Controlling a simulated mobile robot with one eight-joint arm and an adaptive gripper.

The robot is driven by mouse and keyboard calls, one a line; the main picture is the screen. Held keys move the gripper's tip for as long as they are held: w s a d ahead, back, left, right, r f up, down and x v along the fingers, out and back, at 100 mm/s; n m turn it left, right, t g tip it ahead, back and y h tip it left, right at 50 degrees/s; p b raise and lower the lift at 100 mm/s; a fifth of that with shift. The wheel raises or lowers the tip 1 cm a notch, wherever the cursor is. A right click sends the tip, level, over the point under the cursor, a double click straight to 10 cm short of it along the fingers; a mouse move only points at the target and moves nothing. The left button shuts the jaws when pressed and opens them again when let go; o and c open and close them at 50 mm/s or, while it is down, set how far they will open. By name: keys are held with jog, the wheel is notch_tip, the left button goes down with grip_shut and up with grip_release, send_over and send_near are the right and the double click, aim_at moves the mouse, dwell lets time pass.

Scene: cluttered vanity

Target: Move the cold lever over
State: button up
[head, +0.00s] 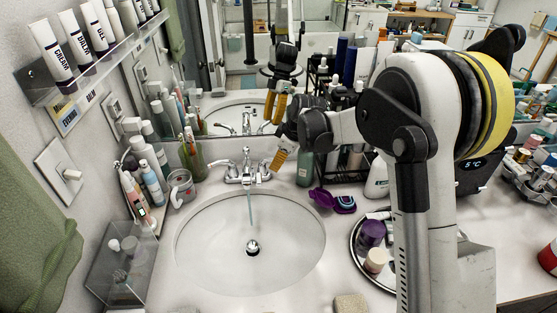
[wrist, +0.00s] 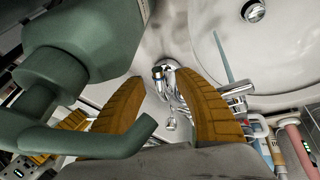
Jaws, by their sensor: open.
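The chrome faucet (head: 247,168) stands at the back of the white sink, with a lever on each side of the spout. A thin pale-blue stream (head: 250,208) runs from it down to the basin. The right-hand lever (head: 264,174), likely the cold one, has no marking I can read. My gripper (head: 278,162) is low beside this lever, fingers pointing down. In the wrist view my gripper (wrist: 160,72) is open, and the lever's chrome end (wrist: 165,68) shows between its orange fingertips. I cannot tell whether either finger touches it.
A green pump bottle (head: 305,166) stands right of the faucet, close beside one finger in the wrist view (wrist: 80,60). A purple case (head: 333,201) lies right of the sink. Bottles and a glass mug (head: 181,187) crowd the left. The basin (head: 215,250) is open.

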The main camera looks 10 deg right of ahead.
jog(key=v, duration=1.2)
jog(key=shift+w, duration=0.1)
jog(key=shift+a, duration=0.1)
grip_shut()
jog(key=s+a+m+g+h+p, duration=0.15)
jog(key=a+m+p, duration=0.25)
jog(key=m, duration=0.5)
jog(key=s+a+m+t+h+p, duration=0.1)
jog(key=s+a+m+h+p, duration=0.25)
jog(key=m, duration=0.55)
jog(key=w+d+r+b+x, duration=0.1)
jog(key=w+b+x, duration=0.1)
jog(key=x, duration=1)
jog(key=shift+w+d+m+b, duration=0.15)
jog(key=shift+w+m+b, duration=0.15)
jog(key=shift+b, duration=0.15)
